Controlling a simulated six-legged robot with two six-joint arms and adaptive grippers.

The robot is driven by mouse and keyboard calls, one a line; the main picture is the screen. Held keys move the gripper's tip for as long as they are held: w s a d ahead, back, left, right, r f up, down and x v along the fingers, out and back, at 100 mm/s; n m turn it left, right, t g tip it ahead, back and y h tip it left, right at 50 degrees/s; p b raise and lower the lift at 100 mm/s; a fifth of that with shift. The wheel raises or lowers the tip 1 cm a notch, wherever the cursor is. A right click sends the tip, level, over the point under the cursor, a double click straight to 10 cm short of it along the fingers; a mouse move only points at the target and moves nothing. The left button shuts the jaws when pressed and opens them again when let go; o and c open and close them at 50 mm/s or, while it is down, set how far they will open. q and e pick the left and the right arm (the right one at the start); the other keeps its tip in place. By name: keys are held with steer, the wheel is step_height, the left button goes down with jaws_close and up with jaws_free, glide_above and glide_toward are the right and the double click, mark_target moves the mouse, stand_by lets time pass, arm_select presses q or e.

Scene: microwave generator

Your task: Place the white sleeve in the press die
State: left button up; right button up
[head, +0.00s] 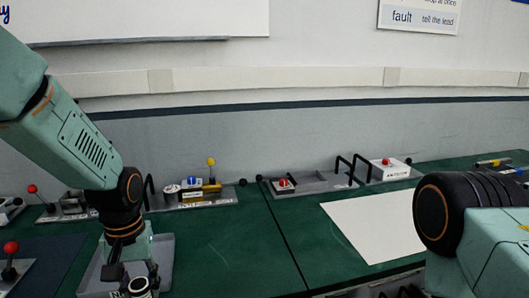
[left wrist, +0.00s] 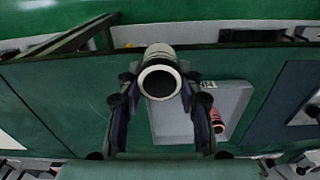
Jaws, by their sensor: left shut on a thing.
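My left gripper (head: 137,277) points down over a grey tray at the lower left of the head view. In the left wrist view its two fingers (left wrist: 160,100) are closed around the white sleeve (left wrist: 158,50), a short cream-white tube with a dark open bore. The sleeve's end also shows at the bottom of the head view (head: 140,286). I cannot tell for sure which fixture holds the press die. A fixture with a yellow-ball lever (head: 211,162) stands behind the gripper. My right arm comes in at the right; dark parts, perhaps its gripper (head: 402,292), are cut off at the bottom edge.
The grey tray (left wrist: 235,95) holds a pinkish-red part (left wrist: 216,120). Fixtures with a red button (head: 283,183) and black handles line the back. A white sheet (head: 375,222) lies at right. The green table (head: 230,245) is clear in the middle.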

arm_select(q)
steer(key=s+d+f+m+b, duration=0.2)
steer(key=s+d+f+b, duration=0.3)
steer(key=f+b, duration=0.4)
steer(key=shift+s+d, duration=0.35)
steer(key=shift+d, duration=0.05)
steer(key=shift+d, duration=0.15)
